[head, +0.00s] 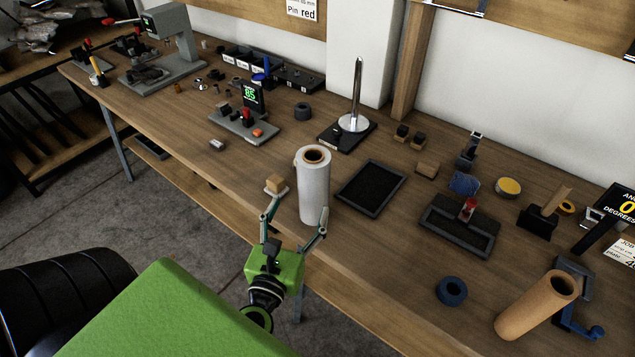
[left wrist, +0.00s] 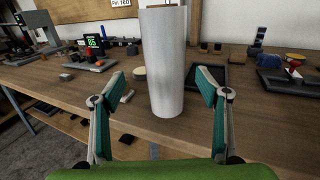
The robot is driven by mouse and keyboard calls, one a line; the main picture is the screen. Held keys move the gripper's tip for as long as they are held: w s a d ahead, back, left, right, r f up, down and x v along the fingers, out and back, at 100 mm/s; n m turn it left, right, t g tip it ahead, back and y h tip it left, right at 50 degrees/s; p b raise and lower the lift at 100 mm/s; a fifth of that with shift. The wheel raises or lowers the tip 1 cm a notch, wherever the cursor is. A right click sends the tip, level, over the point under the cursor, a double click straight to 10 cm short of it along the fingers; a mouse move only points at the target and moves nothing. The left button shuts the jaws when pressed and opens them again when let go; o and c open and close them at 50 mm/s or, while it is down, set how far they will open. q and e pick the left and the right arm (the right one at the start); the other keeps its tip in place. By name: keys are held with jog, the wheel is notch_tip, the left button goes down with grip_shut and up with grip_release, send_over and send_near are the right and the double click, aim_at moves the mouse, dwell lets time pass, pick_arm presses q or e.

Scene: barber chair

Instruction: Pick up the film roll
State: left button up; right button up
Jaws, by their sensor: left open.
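The film roll (head: 314,188) is a tall whitish cylinder with a brown core, standing upright near the front edge of the wooden workbench. My left gripper (head: 293,226) is open at the bench's front edge, its two fingers spread on either side of the roll's lower part as seen in the head view. In the left wrist view the film roll (left wrist: 163,62) stands upright between and beyond the open fingers (left wrist: 160,110), with visible gaps on both sides. My right gripper is not in view.
A metal spindle on a dark base (head: 355,110) stands behind. A brown cardboard tube (head: 537,304) and a blue tape ring (head: 451,290) are at the right.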

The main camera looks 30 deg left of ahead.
aim_at(307, 193)
pick_arm(q)
jog(key=p+x, duration=0.1)
jog(key=x, duration=0.2)
jog(key=shift+r, duration=0.2)
jog(key=shift+w+a+f, duration=0.15)
jog(key=shift+w, duration=0.45)
jog(key=shift+w+p, duration=0.25)
jog(key=shift+p, duration=0.1)
jog(key=x, duration=0.1)
jog(key=p+x, duration=0.1)
jog(key=x, duration=0.2)
jog(key=shift+w+p, duration=0.4)
jog(key=shift+w, duration=0.05)
jog(key=shift+s+d, duration=0.1)
jog(key=shift+d, duration=0.15)
jog(key=c, duration=1.7)
